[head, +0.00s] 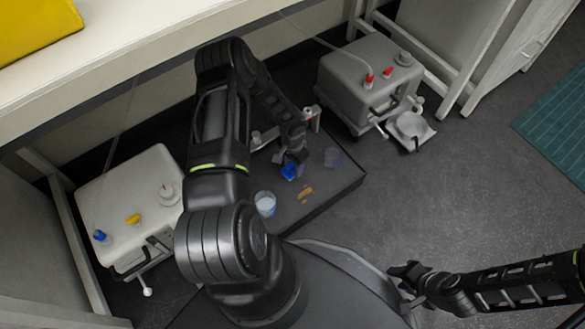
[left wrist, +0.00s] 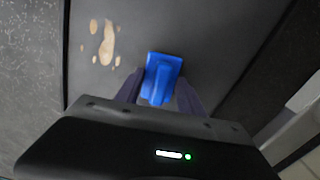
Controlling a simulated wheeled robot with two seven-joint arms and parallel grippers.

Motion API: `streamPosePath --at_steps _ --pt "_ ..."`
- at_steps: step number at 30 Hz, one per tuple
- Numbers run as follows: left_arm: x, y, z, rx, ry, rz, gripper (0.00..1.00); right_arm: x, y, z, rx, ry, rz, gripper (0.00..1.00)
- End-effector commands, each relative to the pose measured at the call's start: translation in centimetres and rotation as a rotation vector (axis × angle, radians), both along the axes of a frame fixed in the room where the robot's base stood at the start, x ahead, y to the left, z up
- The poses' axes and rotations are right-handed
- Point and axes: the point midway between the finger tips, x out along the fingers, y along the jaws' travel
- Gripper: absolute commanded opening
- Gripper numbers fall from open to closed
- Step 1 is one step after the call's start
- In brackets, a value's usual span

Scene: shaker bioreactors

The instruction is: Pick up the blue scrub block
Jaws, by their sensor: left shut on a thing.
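The blue scrub block (head: 289,171) is at the dark low platform's surface in the head view. In the left wrist view the blue block (left wrist: 161,78) sits between the fingertips. My left gripper (head: 292,163) reaches down from above and its fingers (left wrist: 160,95) are shut on the block. I cannot tell whether the block is clear of the surface. My right gripper (head: 402,286) is at the lower right of the head view, far from the block; its fingers are too small and dark to read.
A brown spill (head: 306,192) lies on the dark platform (head: 318,207) near the block. A white unit (head: 130,195) is at left, a grey one (head: 355,75) behind. Open floor lies right.

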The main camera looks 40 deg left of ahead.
Motion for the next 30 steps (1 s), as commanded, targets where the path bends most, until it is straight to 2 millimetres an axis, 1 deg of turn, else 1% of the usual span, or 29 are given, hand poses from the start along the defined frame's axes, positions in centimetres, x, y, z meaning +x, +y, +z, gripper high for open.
streamPosePath --at_steps 1,2,12,19,22,26,30 --pt "0.0 0.0 0.0 0.000 0.000 0.000 0.34 0.0 0.0 0.0 0.000 0.000 0.000 0.36" --pt "0.0 0.0 0.0 0.000 0.000 0.000 0.32 0.0 0.0 0.0 0.000 0.000 0.000 0.36" --pt "0.0 0.0 0.0 0.000 0.000 0.000 0.04 0.0 0.0 0.0 0.000 0.000 0.000 0.36" --pt "0.0 0.0 0.1 0.000 0.000 0.000 0.04 0.0 0.0 0.1 0.000 0.000 0.000 0.36" --pt "0.0 0.0 0.7 0.001 0.000 0.000 0.04 0.0 0.0 0.4 0.000 0.001 0.000 0.36" --pt "0.1 0.1 2.5 0.002 -0.001 0.000 0.04 -0.1 0.0 1.3 0.001 0.003 0.002 0.36" --pt "0.1 0.1 5.3 0.002 -0.001 -0.001 0.04 -0.3 0.0 2.5 0.001 0.008 0.004 0.36"
